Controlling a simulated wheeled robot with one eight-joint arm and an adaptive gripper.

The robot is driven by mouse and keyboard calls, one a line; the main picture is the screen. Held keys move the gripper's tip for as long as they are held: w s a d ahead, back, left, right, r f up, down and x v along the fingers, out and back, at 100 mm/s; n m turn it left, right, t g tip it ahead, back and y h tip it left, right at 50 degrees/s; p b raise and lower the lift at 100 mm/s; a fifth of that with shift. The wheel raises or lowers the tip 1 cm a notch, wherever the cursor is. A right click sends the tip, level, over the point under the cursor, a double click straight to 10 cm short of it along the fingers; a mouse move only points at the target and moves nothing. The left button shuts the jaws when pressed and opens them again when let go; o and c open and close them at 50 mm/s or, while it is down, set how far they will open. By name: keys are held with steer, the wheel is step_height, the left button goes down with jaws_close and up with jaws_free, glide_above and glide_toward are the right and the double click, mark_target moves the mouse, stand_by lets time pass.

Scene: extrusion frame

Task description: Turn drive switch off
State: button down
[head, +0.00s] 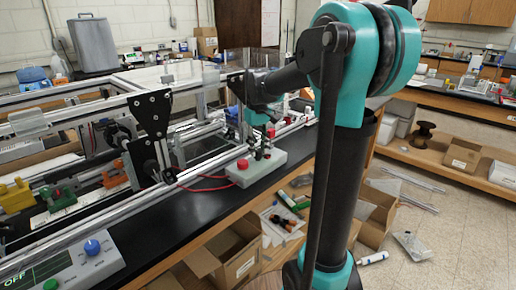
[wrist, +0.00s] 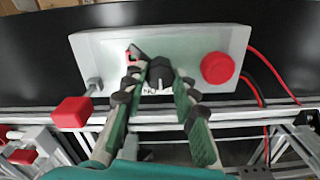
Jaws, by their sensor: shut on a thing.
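A light grey control box (wrist: 105,50) fills the middle of the wrist view. It carries a black rotary knob (wrist: 160,72) with a white pointer line that runs toward the bottom of the picture. I take this knob to be the drive switch. My gripper (wrist: 160,80) has one finger on each side of the knob and is shut on it.
A round red button (wrist: 217,68) sits on the box right of the knob. A small red part (wrist: 133,53) lies close to the left finger. Red cables (wrist: 262,68) leave the box's right side. An aluminium rail (wrist: 240,116) runs along its near side.

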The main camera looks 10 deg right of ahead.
mark_target(258, 150)
steer(key=n, duration=0.4)
steer(key=shift+n, duration=0.3)
steer(key=n, duration=0.4)
steer(key=shift+n, duration=0.3)
steer(key=c, duration=1.2)
jaws_free()
step_height(258, 150, up, 12)
